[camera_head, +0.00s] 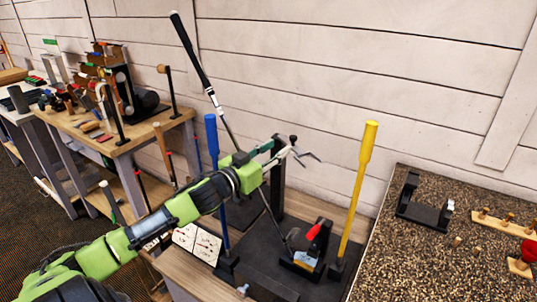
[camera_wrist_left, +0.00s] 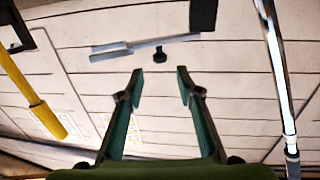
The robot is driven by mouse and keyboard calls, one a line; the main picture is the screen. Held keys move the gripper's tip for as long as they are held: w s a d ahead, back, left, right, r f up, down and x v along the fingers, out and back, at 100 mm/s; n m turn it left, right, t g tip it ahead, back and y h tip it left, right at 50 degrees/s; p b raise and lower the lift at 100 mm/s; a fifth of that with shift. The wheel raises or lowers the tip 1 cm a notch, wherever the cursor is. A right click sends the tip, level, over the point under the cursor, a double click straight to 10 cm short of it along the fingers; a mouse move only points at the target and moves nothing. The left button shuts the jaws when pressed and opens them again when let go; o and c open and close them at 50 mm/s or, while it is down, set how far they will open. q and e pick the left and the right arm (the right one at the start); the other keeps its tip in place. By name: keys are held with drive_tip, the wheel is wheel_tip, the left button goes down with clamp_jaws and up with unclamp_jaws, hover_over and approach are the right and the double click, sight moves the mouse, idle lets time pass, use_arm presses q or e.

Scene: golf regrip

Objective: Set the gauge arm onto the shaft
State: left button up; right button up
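The golf club's steel shaft (camera_head: 230,133) leans up to the left, with a black grip (camera_head: 190,50) at its top. The shaft also shows at the right of the left wrist view (camera_wrist_left: 277,75). A grey bar with a flat, wider end, which looks like the gauge arm (camera_wrist_left: 130,48), lies ahead of my left gripper, with a small black knob (camera_wrist_left: 160,55) just below it. It appears apart from the shaft. My left gripper (camera_wrist_left: 157,84) is open, with nothing between its fingertips. In the head view it (camera_head: 287,153) is near the black post (camera_head: 278,180). My right gripper is not in view.
A yellow-handled upright tool (camera_head: 362,170) and a blue one (camera_head: 212,140) stand on either side of the black bench stand. A red-handled clamp (camera_head: 314,232) sits low on it. A speckled counter (camera_head: 400,265) is at right, a cluttered workbench (camera_head: 150,135) at left.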

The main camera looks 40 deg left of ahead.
use_arm(q)
drive_tip(key=shift+s, duration=1.45)
drive_tip(key=shift+f, duration=0.15)
drive_tip(key=c, duration=0.8)
drive_tip(key=f+y+p, duration=0.1)
drive_tip(key=w+a+f+g+y, duration=0.1)
drive_tip(key=f, duration=0.1)
drive_tip(key=a+f+y+p, duration=0.1)
drive_tip(key=shift+w+f+m+g+y+p, duration=0.15)
drive_tip(key=shift+f+m+g+y+p, duration=0.1)
drive_tip(key=shift+m+g+y+p, duration=0.1)
clamp_jaws()
drive_tip(key=w+d+f+m+g+y+p, duration=0.1)
drive_tip(key=w+d+m+g+y+p, duration=0.1)
drive_tip(key=w+d+m+y+p, duration=0.35)
drive_tip(key=w+d+r+m+y+p, duration=0.1)
drive_tip(key=d+r+m+y+p, duration=0.15)
drive_tip(key=d+r, duration=0.45)
drive_tip(key=w+d+p+x, duration=0.1)
drive_tip(key=p+x, duration=0.1)
drive_tip(key=x, duration=0.7)
drive_tip(key=shift+s+a+f+p, duration=0.3)
drive_tip(key=shift+s+a+p, duration=0.4)
drive_tip(key=shift+s, duration=0.2)
drive_tip(key=shift+s+a+f+p, duration=0.3)
drive_tip(key=shift+s+a+p, duration=0.25)
drive_tip(key=shift+s+p, duration=0.35)
